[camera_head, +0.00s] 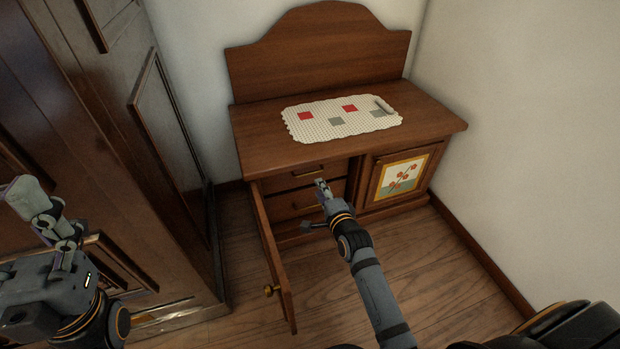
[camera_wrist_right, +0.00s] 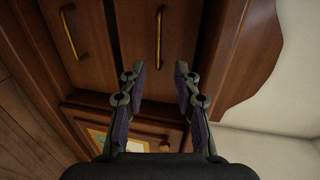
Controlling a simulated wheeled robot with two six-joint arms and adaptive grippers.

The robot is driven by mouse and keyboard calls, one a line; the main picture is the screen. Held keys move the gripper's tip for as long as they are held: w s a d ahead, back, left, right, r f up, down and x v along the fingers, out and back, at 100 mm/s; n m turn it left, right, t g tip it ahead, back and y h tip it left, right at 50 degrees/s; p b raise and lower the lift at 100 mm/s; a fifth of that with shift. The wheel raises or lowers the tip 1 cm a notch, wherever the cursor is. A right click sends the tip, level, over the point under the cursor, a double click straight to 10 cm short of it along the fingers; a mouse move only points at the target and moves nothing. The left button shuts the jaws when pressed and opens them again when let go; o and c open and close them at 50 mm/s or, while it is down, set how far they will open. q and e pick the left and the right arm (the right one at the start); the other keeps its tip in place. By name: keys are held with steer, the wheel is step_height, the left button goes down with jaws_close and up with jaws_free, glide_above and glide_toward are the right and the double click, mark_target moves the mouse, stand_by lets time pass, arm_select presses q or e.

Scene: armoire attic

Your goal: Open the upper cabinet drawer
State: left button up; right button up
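The wooden cabinet (camera_head: 270,150) stands against the wall, its left door (camera_head: 272,262) swung open. Behind that door are two stacked drawers, both looking shut. The upper drawer (camera_head: 285,182) has a brass handle (camera_head: 309,172), which also shows in the right wrist view (camera_wrist_right: 159,38). The lower drawer (camera_head: 284,207) is partly hidden by my arm. My right gripper (camera_head: 322,187) is in front of the drawers. In the wrist view its fingers (camera_wrist_right: 156,70) are open and empty, with the upper handle beyond them, lined up with the gap. My left gripper (camera_head: 48,208) is open and empty, far left.
A cabinet door with a flower picture (camera_head: 402,175) is shut at the right. A woven mat (camera_head: 335,121) lies on the cabinet top. A large dark armoire (camera_head: 110,150) stands at the left. Wooden floor (camera_head: 420,255) is clear at the front right.

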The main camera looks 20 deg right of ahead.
steer(key=b, duration=0.5)
glide_toward(311, 176)
steer(key=w+a+r, duration=0.2)
steer(key=w+r, duration=0.1)
steer(key=w, duration=0.1)
steer(key=shift+w, duration=0.45)
steer(key=shift+c, duration=0.2)
jaws_close()
